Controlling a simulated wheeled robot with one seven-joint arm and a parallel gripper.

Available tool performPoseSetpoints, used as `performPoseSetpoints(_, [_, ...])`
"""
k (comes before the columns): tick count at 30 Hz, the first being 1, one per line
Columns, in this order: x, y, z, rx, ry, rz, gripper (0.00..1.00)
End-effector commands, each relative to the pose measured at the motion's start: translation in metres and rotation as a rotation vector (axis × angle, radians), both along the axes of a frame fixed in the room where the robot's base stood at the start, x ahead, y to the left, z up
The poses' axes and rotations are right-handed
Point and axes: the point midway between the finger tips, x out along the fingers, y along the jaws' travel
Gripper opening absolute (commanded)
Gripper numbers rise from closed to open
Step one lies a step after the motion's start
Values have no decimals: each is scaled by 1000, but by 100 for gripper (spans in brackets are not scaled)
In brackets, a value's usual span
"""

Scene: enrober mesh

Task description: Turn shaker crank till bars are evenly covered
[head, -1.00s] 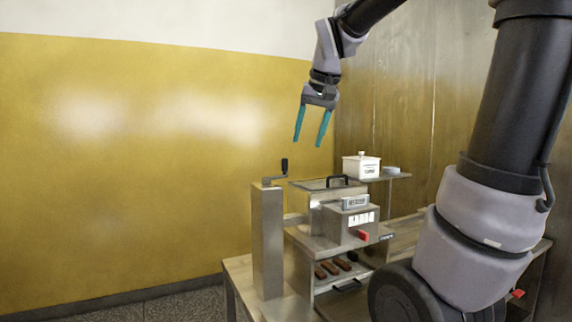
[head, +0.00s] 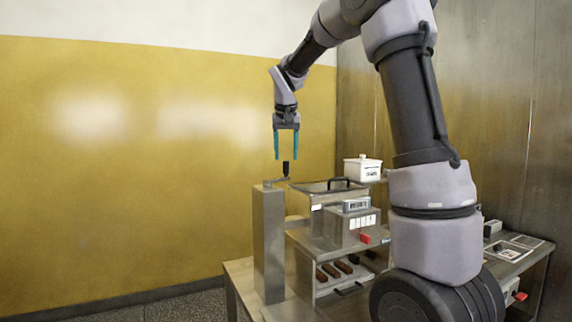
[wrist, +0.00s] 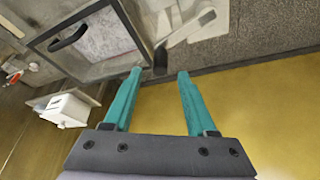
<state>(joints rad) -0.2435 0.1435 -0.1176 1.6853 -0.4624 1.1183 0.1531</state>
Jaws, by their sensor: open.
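The shaker crank (head: 284,171) is a metal arm with an upright black knob on top of a tall steel post (head: 268,240). My gripper (head: 286,157) points down just above the knob, with its teal fingers open and empty. In the wrist view the black crank knob (wrist: 160,60) shows just beyond and between the fingertips (wrist: 159,70); the fingers do not close on it. Several dark brown bars (head: 333,270) lie in a row in the lower opening of the steel machine. How evenly they are covered is too small to tell.
A lidded steel hopper (head: 330,187) with a black handle stands right of the crank. A white lidded box (head: 362,169) sits on a shelf behind it. A small display (head: 356,205) and a red button (head: 365,238) are on the machine's front. The left side is clear to the yellow wall.

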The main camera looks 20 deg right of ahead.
Motion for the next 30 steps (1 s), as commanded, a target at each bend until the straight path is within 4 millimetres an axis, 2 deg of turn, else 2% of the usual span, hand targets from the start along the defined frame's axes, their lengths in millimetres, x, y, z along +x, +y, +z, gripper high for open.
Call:
performPoseSetpoints(3, [7, -2, -20, 0, 3, -1, 57])
performPoseSetpoints(7, [13, -3, -33, 1, 2, 0, 57])
performPoseSetpoints(19, [16, -4, -39, 1, 0, -1, 57])
performPoseSetpoints(23, [16, -4, -39, 1, 0, -1, 7])
performPoseSetpoints(24, [15, -4, -39, 1, 0, -1, 0])
performPoseSetpoints(30, [15, -4, -39, 1, 0, -1, 0])
